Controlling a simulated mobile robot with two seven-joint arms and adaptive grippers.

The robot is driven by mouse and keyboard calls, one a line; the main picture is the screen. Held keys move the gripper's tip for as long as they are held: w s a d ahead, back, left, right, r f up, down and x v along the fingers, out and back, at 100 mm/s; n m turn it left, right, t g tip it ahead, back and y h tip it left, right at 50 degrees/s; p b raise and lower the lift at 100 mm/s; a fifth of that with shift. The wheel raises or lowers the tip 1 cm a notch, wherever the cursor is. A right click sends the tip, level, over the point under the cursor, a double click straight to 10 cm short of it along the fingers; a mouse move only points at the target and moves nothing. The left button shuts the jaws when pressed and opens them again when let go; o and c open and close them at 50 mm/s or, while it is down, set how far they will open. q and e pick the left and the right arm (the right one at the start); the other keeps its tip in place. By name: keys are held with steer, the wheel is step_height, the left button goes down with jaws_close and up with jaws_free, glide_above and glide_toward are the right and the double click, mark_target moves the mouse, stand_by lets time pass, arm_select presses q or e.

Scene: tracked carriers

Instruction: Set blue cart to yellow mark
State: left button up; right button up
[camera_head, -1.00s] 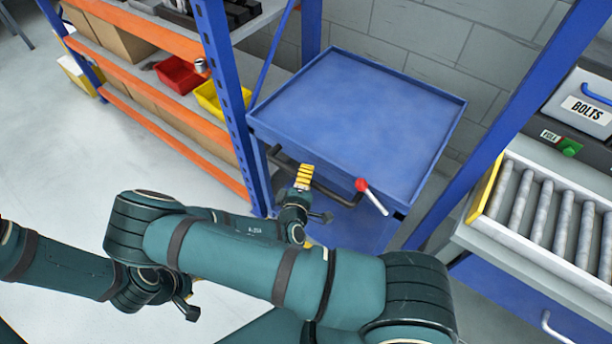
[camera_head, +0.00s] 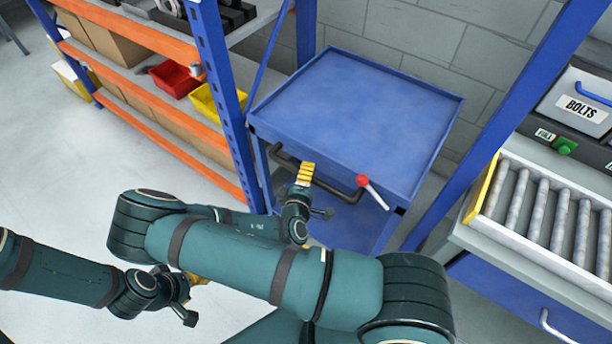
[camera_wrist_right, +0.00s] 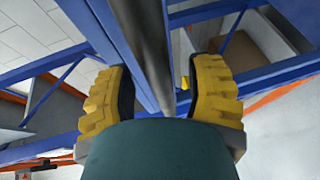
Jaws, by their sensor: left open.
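The blue cart (camera_head: 365,115) stands between blue rack posts, its flat tray top empty. A dark handle bar (camera_head: 345,194) runs along its near side, with a red-knobbed lever (camera_head: 363,181) at the right end. My right gripper (camera_head: 306,173) is at the handle. In the right wrist view its yellow fingers (camera_wrist_right: 160,88) are spread either side of the dark bar (camera_wrist_right: 154,45), with gaps showing. My left gripper (camera_head: 192,281) is open, low at the left, away from the cart and partly hidden by my right arm. I cannot make out a yellow floor mark.
Shelving with orange beams (camera_head: 150,128), a red bin (camera_head: 175,79) and a yellow bin (camera_head: 206,101) stands left of the cart. A roller conveyor (camera_head: 540,215) with a yellow edge is at the right. A block wall is behind. The floor at left is clear.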

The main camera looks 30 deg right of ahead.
steer(key=v, duration=1.2)
steer(key=shift+d+r, duration=0.1)
stand_by(0.4)
steer(key=s+a+f+m+g+y, duration=0.2)
steer(key=f+m+g+y, duration=0.1)
steer(key=f+g, duration=0.15)
steer(key=s+a+f+m+g+y, duration=0.2)
steer(key=s+a+f+g+y, duration=0.15)
steer(key=f, duration=0.25)
steer(key=w+a+r+m+g+y, duration=0.1)
steer(key=w+a+r+m+y, duration=0.2)
steer(key=y, duration=0.5)
step_height(320, 180, up, 3)
steer(key=shift+a+f+m+g+y, duration=0.15)
steer(key=shift+a+m+g+y, duration=0.25)
steer(key=shift+a+m, duration=0.55)
steer(key=shift+w, duration=0.15)
